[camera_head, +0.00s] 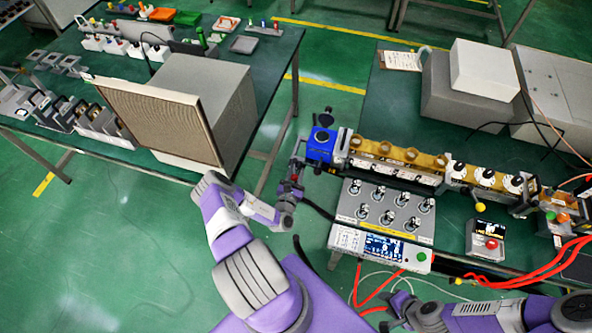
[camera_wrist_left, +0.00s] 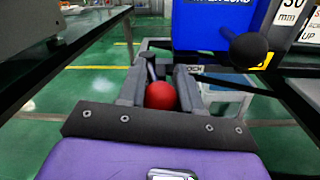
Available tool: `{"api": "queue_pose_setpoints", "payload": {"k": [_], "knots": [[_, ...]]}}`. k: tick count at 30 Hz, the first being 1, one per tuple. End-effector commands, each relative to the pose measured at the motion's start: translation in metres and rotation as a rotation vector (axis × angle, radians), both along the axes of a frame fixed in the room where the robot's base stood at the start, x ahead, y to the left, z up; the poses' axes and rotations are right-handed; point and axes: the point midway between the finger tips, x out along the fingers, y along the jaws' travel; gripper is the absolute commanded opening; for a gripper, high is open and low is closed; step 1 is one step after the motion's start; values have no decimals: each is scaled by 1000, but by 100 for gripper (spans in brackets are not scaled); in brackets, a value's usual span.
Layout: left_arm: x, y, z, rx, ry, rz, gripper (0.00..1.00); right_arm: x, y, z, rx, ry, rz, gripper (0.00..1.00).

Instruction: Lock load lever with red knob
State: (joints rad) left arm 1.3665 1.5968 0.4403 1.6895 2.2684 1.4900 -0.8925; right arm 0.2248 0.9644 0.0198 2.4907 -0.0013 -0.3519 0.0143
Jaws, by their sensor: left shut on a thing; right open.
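The red knob (camera_wrist_left: 160,96) sits between the two dark fingers of my left gripper (camera_wrist_left: 165,85) in the left wrist view, and the gripper is shut on it. In the head view my left gripper (camera_head: 292,184) is at the left end of the equipment row, just below and left of a blue box (camera_head: 321,145). The blue load unit (camera_wrist_left: 215,25) fills the top right of the wrist view, with a black ball knob (camera_wrist_left: 248,50) at its side. The lever's shaft is mostly hidden. My right gripper (camera_head: 400,308) is low in the head view, below the control panel; its fingers are small there.
A control box with several knobs (camera_head: 385,208) and a lit display (camera_head: 383,247) stands right of my left gripper. Red cables (camera_head: 530,268) run along the front right. A large beige-fronted box (camera_head: 150,118) stands on the left table. Green floor lies between the tables.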

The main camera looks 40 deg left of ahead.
Motion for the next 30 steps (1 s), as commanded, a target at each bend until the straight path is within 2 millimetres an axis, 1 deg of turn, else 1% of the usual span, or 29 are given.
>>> {"api": "queue_pose_setpoints", "payload": {"k": [1, 15, 30], "knots": [[7, -12, 3, -14, -8, -19, 0, 0, 0, 2, 0, 0, 0, 43], [1, -9, 3, -12, -8, 75, 0, 0, 0, 10, 0, 0, 0, 43], [-1, -6, 3, -9, -9, 137, 0, 0, 0, 15, 0, 0, 0, 43]]}}
